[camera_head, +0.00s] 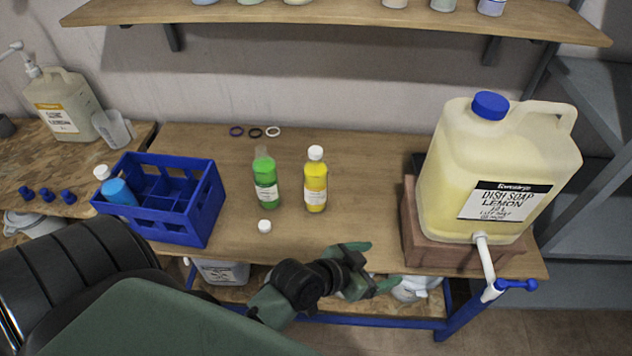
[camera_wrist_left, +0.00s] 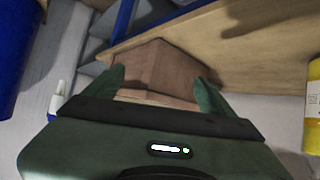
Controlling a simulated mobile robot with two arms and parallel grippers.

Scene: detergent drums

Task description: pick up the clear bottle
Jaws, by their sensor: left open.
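A see-through bottle (camera_head: 265,180) with green liquid, a white label and an open top stands upright on the wooden bench, left of a capped yellow bottle (camera_head: 316,180). No bottle on the bench is fully colourless. A white cap (camera_head: 264,226) lies in front of the green one. My left gripper (camera_head: 380,265) is open and empty at the bench's front edge, to the right of and nearer than both bottles. In the left wrist view its fingers (camera_wrist_left: 160,90) spread in front of a brown block (camera_wrist_left: 160,65). My right gripper is not in view.
A blue crate (camera_head: 205,208) holding a blue bottle (camera_head: 118,190) stands at the left. A large dish soap drum (camera_head: 490,150) with a tap rests on the brown block (camera_head: 412,235) at the right. Small rings (camera_head: 255,133) lie behind the bottles.

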